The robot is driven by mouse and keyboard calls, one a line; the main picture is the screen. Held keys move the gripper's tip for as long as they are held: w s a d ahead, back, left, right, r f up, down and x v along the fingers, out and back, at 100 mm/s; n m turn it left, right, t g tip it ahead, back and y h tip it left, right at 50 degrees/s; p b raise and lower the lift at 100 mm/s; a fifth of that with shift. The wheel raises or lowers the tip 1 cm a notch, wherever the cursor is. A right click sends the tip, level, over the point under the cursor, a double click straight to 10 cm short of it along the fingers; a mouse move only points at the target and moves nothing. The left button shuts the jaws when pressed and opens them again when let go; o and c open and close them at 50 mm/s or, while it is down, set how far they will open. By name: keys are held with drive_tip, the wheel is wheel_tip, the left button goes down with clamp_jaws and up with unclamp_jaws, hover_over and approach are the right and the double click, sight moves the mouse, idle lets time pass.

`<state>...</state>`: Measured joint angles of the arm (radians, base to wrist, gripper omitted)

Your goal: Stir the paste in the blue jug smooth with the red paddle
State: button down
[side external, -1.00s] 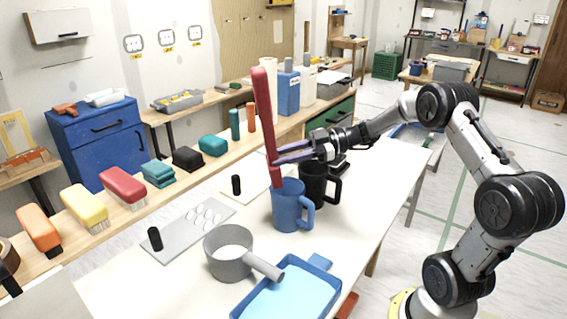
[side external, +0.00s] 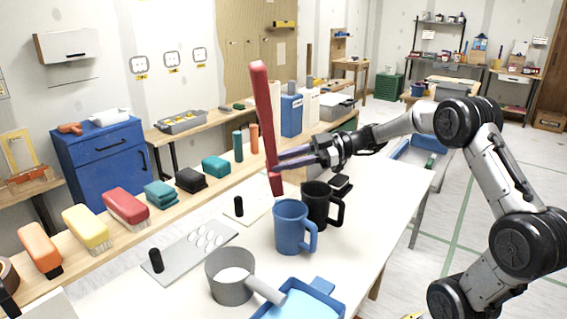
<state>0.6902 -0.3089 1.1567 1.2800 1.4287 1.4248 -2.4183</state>
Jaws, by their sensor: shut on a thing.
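The red paddle (side external: 264,110) stands nearly upright, its top leaning slightly left. My gripper (side external: 281,161) comes in from the right and is shut on the paddle's lower part. The paddle's lower end shows just above the far left rim of the blue jug (side external: 290,232) and appears clear of it. The jug stands upright on the white table, its handle to the right. The paste inside the jug cannot be seen from this angle.
A black mug (side external: 317,203) stands close behind the jug on the right. A grey pot (side external: 229,283) with a handle and a blue tray (side external: 300,303) are in front. A grey board (side external: 185,252) with white ovals lies to the left. Brushes line the shelf behind.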

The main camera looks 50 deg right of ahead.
drive_tip(key=shift+r, duration=0.1)
drive_tip(key=shift+r, duration=2.45)
drive_tip(key=c, duration=1.4)
unclamp_jaws()
clamp_jaws()
